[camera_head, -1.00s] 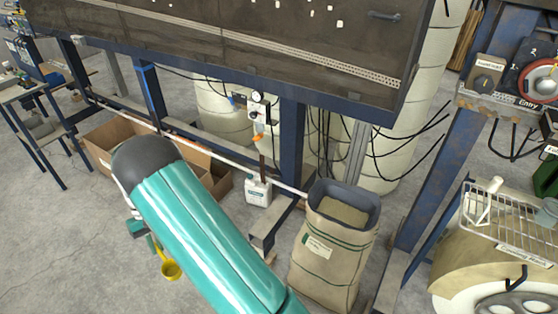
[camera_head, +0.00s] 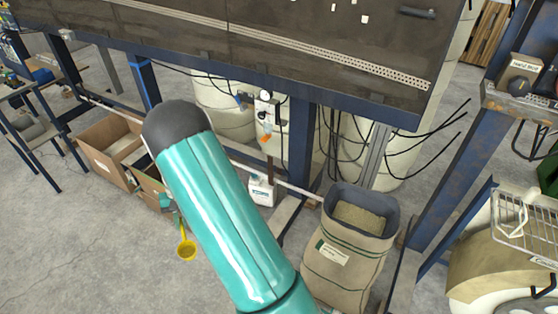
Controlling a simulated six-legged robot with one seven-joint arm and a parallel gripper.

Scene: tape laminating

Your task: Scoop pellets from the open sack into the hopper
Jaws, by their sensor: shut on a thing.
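The open sack (camera_head: 337,262) stands upright on the floor right of the middle, its dark rim folded back. Pale pellets (camera_head: 360,217) fill it to a little below the rim. A yellow scoop (camera_head: 187,250) hangs bowl-down left of my teal arm, well to the left of the sack. My gripper (camera_head: 168,204) shows only in part beside the arm, at the top of the scoop's handle, and is shut on it. The bowl's inside is too small to judge for pellets. I cannot pick out a hopper with certainty.
Cardboard boxes (camera_head: 106,160) stand on the floor at the left. A white jug (camera_head: 262,191) stands behind my arm. A dark table (camera_head: 290,45) on blue legs spans the back. A wire rack (camera_head: 525,225) stands at the right. Bare floor (camera_head: 90,255) lies front left.

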